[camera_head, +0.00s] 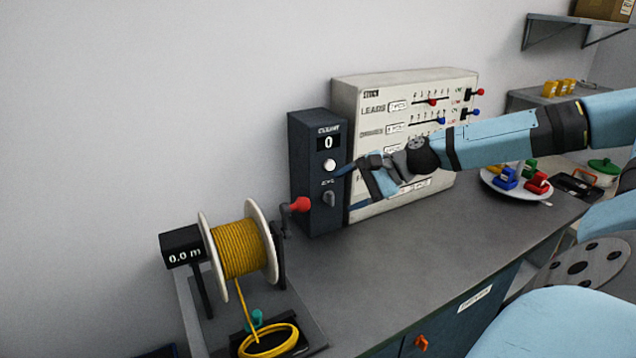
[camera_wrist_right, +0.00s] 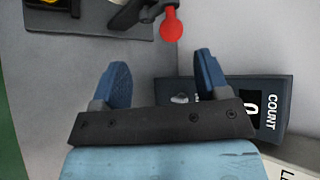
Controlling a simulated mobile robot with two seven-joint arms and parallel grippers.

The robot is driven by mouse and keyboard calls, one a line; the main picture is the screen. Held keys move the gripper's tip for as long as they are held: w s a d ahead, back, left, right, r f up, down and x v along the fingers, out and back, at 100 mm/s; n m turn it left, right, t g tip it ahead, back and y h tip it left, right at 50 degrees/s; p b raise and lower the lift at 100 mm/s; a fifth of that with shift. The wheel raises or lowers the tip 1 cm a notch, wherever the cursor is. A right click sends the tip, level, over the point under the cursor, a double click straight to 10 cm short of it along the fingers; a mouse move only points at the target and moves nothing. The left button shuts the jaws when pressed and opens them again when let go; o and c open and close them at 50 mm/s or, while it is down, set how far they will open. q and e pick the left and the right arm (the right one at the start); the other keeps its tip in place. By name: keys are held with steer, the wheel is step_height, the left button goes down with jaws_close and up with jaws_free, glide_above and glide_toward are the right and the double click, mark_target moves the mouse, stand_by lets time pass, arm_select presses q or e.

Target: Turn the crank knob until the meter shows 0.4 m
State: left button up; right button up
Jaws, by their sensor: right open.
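The red crank knob (camera_head: 300,204) sits on a dark crank arm at the right side of the cable reel. It also shows in the right wrist view (camera_wrist_right: 171,25), beyond the fingertips. The reel (camera_head: 243,248) carries yellow cable between white flanges. The meter (camera_head: 184,252) to its left reads 0.0 m. My right gripper (camera_head: 347,188) is open and empty in front of the dark counter box, up and to the right of the knob and apart from it. In the right wrist view its two blue fingers (camera_wrist_right: 162,76) are spread. My left gripper is not in view.
The dark counter box (camera_head: 304,167) reads 0, with a white button and a switch. A white panel (camera_head: 345,100) with sliders stands beside it. A plate (camera_head: 494,188) of coloured pieces is farther right. A yellow cable coil (camera_head: 268,349) lies below the reel. Bare counter (camera_head: 400,254) spreads in front.

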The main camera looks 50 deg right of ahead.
mark_target(302, 202)
steer(key=shift+m, duration=0.5)
steer(key=x, duration=0.2)
steer(key=p+x, duration=0.1)
steer(key=x, duration=0.2)
steer(key=w+p+x, duration=0.1)
steer(key=x, duration=0.1)
steer(key=shift+w+d+r, duration=0.1)
steer(key=shift+d+r, duration=0.1)
steer(key=shift+x, duration=1.15)
steer(key=shift+w+a+f, duration=0.1)
steer(key=shift+w+a, duration=0.25)
steer(key=shift+w, duration=0.2)
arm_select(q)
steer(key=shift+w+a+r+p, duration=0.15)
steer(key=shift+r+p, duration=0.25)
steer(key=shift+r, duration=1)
arm_select(e)
steer(key=shift+x, duration=0.9)
steer(key=shift+f, duration=0.1)
